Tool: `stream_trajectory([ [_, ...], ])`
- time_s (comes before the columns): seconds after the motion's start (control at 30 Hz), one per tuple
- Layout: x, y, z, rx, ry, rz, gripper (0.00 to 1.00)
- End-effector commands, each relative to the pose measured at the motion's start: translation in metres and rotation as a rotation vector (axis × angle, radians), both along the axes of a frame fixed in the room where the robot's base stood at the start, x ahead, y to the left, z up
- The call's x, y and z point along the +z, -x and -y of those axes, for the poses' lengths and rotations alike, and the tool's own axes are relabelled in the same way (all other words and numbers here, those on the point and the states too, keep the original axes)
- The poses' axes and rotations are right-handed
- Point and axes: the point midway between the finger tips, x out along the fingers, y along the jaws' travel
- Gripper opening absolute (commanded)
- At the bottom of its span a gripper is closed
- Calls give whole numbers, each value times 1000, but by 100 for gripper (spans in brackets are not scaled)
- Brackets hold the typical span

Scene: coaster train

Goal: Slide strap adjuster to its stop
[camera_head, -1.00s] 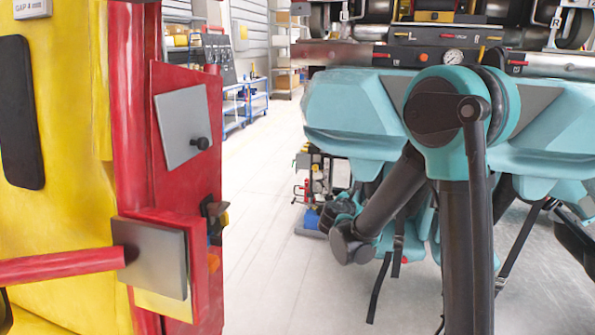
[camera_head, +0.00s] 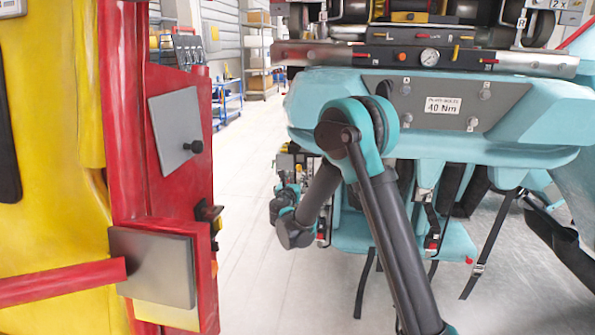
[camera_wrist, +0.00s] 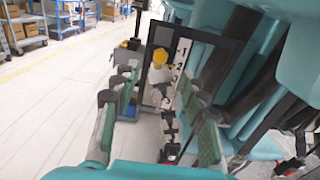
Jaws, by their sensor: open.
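Several black straps hang below the teal coaster car (camera_head: 540,135). The right strap (camera_head: 497,240) carries a small metal buckle (camera_head: 478,268), perhaps an adjuster. A red-marked fitting (camera_head: 432,243) shows on a nearer-middle strap. I cannot tell which piece is the task's adjuster. In the wrist view my gripper (camera_wrist: 160,95) is open, its green-padded fingers apart. A dark jointed piece (camera_wrist: 170,127) with a red part (camera_wrist: 170,153) shows between them, apparently not gripped. In the head view my arm hides part of the straps, and the gripper itself is not clear there.
A dark-framed panel with a numbered strip (camera_wrist: 181,62) and a yellow knob (camera_wrist: 160,57) stands beyond my fingers. Blue-framed racks (camera_wrist: 70,18) stand far back.

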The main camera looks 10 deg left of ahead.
Motion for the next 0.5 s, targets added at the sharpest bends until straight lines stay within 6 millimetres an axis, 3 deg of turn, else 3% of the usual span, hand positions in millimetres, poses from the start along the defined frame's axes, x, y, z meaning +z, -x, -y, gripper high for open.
stream_trajectory([
  [0.3, 0, -58, 3, -1, -1, 0, 43],
  [0.5, 0, -75, 3, -1, -1, 0, 43],
])
